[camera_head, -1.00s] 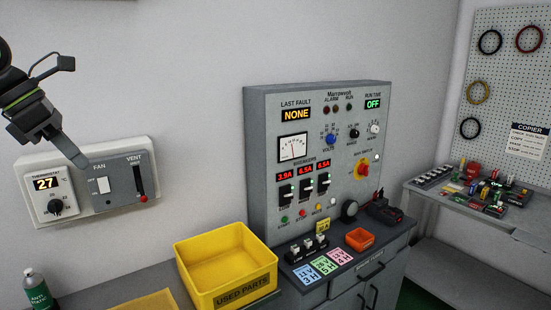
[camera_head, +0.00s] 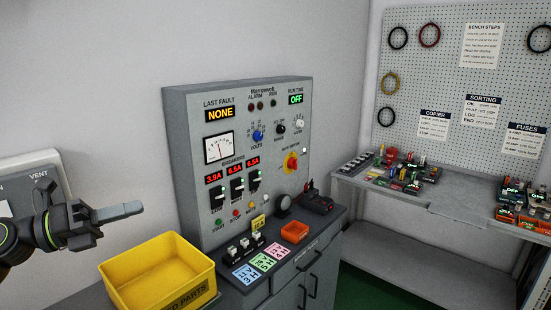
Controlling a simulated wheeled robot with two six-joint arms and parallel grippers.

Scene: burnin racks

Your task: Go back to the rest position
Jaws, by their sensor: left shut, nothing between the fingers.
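My left gripper (camera_head: 122,211) is in the lower left of the head view. It is shut and empty, its fingers pointing right. It appears in front of the wall panel marked VENT (camera_head: 38,172), partly covering it, and above and left of the yellow parts bin (camera_head: 158,275). It holds nothing. My right gripper is not in view.
The grey control panel (camera_head: 205,150) stands on the cabinet, its displays reading NONE and OFF. Coloured cards (camera_head: 264,262) and an orange tray (camera_head: 294,232) lie before it. A workbench (camera_head: 400,190) with several devices stands right, under a pegboard (camera_head: 455,90).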

